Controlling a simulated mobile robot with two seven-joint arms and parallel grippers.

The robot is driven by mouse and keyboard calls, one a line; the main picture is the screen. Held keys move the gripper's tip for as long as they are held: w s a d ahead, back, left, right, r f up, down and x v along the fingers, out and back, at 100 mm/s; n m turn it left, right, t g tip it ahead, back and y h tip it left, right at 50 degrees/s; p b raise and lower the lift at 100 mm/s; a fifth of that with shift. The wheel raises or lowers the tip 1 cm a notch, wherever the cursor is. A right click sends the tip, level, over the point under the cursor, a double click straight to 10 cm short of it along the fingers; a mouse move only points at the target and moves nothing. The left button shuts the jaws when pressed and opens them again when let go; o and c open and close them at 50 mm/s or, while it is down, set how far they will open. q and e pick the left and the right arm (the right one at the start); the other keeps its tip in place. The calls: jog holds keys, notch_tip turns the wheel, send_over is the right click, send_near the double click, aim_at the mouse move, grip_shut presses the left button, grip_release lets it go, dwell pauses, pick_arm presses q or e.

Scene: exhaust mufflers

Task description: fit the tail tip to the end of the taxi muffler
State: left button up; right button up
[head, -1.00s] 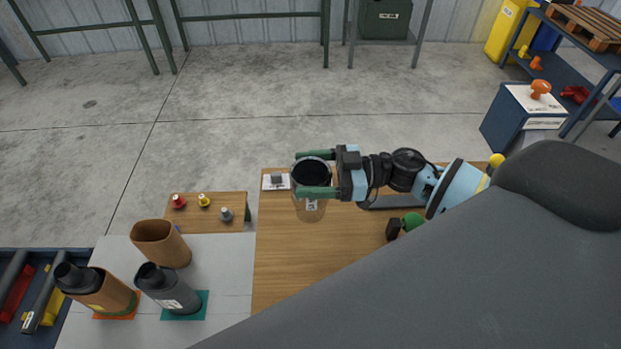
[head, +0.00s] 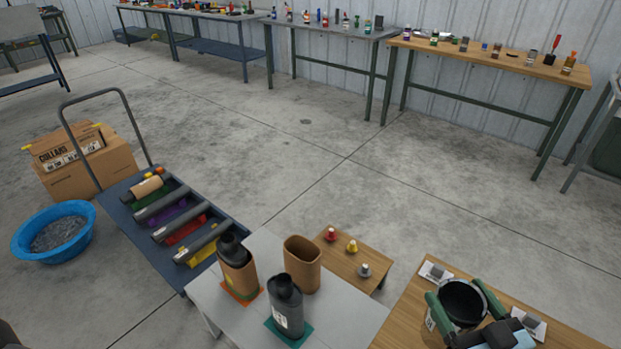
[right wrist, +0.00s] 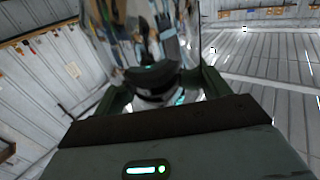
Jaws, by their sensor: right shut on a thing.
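My right gripper (head: 454,291) is shut around a round tail tip (head: 462,303), held with its dark open end up over the wooden table. In the right wrist view the tip (right wrist: 145,40) is shiny chrome between the fingers. On the grey table, a tan muffler with a black neck (head: 236,263) stands on an orange mat (head: 240,294). A dark grey muffler with a label (head: 286,305) stands on a teal mat (head: 300,337). I cannot tell which is the taxi muffler. The tip is apart from both, to their right. My left gripper is not in view.
A tan open-topped sleeve (head: 302,265) stands behind the mufflers. A low wooden stand (head: 378,262) holds red, yellow and grey small parts. A cart (head: 128,222) with several pipes is at left, beside a blue tub (head: 52,232). Benches line the back wall.

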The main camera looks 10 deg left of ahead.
aim_at(483, 316)
jog(key=d+m+h, duration=0.1)
jog(key=s+d+m+t+h, duration=0.1)
jog(key=h, duration=0.1)
jog(key=s+m+h, duration=0.1)
jog(key=h, duration=0.1)
jog(key=shift+s+d+r+m+t, duration=0.2)
jog(key=shift+s+d+m+t, duration=0.1)
jog(key=shift+d+m, duration=0.1)
jog(key=s+d+m+h, duration=0.1)
jog(key=d+h, duration=0.1)
jog(key=shift+s+h, duration=0.15)
jog(key=shift+h, duration=0.25)
jog(key=shift+a, duration=0.1)
